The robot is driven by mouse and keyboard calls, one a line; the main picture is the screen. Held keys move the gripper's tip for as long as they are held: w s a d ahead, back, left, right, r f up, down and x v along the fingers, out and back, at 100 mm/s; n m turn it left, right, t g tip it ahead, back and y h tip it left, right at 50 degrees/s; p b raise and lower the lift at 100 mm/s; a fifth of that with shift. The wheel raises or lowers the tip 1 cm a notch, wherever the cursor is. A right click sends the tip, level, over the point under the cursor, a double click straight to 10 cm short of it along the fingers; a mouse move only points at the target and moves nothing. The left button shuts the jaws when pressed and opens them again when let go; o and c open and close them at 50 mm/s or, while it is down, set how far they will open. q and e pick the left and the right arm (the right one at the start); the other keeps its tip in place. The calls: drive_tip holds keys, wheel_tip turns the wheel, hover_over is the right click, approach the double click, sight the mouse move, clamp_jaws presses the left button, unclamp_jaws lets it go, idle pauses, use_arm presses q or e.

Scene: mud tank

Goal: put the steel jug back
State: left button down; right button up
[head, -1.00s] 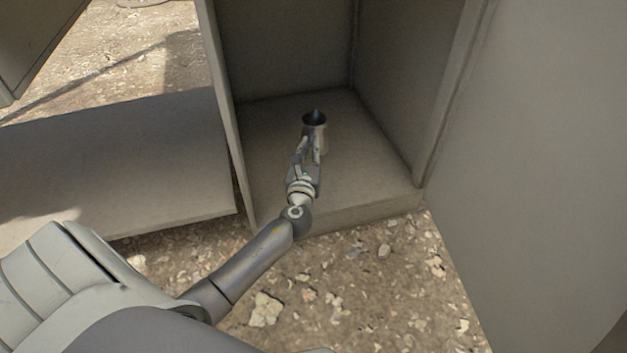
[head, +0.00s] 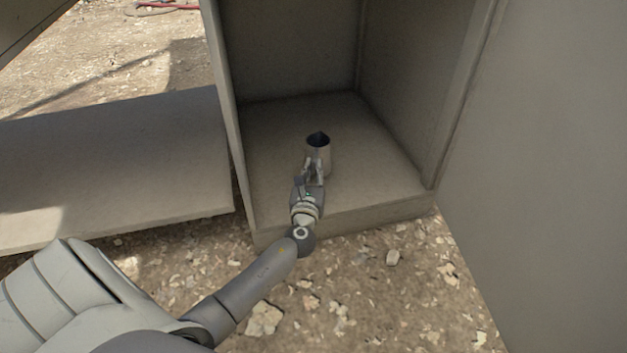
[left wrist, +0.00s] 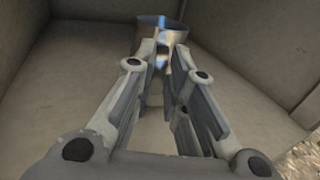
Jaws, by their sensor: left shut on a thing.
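The steel jug (head: 319,146) is upright inside the open cabinet compartment, over its floor near the front; I cannot tell whether its base touches the floor. My left gripper (head: 314,168) reaches in from the front and is shut on the jug's near side. In the left wrist view the jug (left wrist: 162,24) shows at the top, beyond the fingers of my left gripper (left wrist: 165,58). The fingers hide part of the jug. My right gripper is not in view.
The cabinet floor (head: 385,160) is bare around the jug. A side wall (head: 229,120) stands close on the left, and a large panel (head: 540,180) on the right. A low board (head: 110,165) lies left of the cabinet. Stony ground (head: 390,280) lies in front.

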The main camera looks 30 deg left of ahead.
use_arm(q)
drive_tip(key=shift+f+b, duration=0.3)
drive_tip(key=shift+f, duration=0.45)
drive_tip(key=shift+r, duration=0.1)
drive_tip(key=c, duration=1.5)
unclamp_jaws()
drive_tip(key=shift+o, duration=0.2)
